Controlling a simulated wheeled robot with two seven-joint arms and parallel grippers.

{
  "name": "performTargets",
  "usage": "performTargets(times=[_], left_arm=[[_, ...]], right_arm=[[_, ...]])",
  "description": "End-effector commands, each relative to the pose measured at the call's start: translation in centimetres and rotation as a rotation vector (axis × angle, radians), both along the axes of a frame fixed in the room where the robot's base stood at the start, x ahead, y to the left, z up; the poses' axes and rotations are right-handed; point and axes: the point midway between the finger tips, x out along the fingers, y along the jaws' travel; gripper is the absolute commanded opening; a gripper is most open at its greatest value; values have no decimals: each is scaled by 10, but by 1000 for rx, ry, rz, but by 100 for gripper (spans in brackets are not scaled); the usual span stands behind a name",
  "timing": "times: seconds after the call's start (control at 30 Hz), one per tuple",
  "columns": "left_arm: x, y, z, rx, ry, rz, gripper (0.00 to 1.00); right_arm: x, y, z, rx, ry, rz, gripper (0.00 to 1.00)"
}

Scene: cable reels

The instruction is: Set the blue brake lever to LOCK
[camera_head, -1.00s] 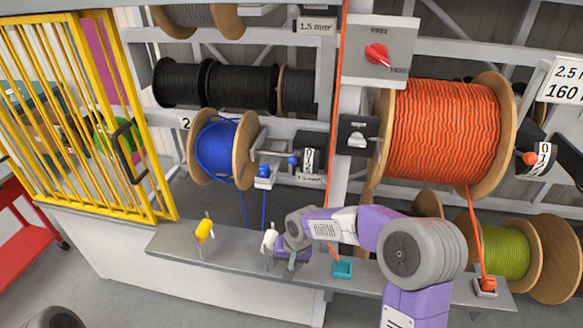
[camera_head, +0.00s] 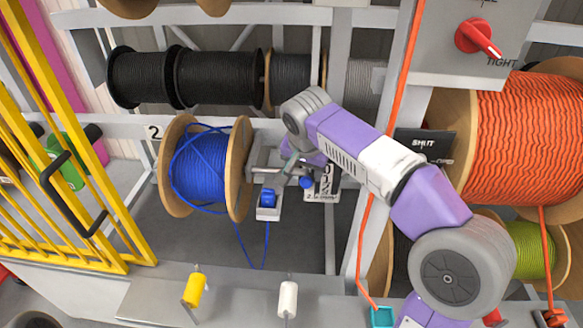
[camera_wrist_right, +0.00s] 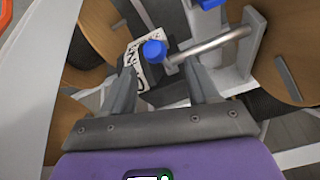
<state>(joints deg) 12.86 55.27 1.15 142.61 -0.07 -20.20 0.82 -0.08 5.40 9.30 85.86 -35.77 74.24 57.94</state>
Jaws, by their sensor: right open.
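A blue ball knob (camera_head: 305,181) on a metal rod sits beside a label plate (camera_head: 324,183), to the right of the blue cable reel (camera_head: 207,165). No LOCK marking is readable. My left gripper is out of view.
A small blue block (camera_head: 268,198) on a white bracket is left of the knob. A yellow gate (camera_head: 65,190) stands at left. A grey panel with a red switch (camera_head: 478,38) and an orange reel (camera_head: 525,135) are at right. A shelf (camera_head: 230,290) runs below.

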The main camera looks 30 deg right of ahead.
Motion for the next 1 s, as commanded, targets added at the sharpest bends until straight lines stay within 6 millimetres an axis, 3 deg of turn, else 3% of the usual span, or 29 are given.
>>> performTargets(times=[0.5,0.87,1.0], left_arm=[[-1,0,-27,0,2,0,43],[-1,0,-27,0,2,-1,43],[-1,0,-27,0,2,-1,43]], right_arm=[[22,-14,-62,-1,0,-5,60],[24,-16,-66,0,-2,-4,60],[24,-16,-66,0,-2,-4,40]])
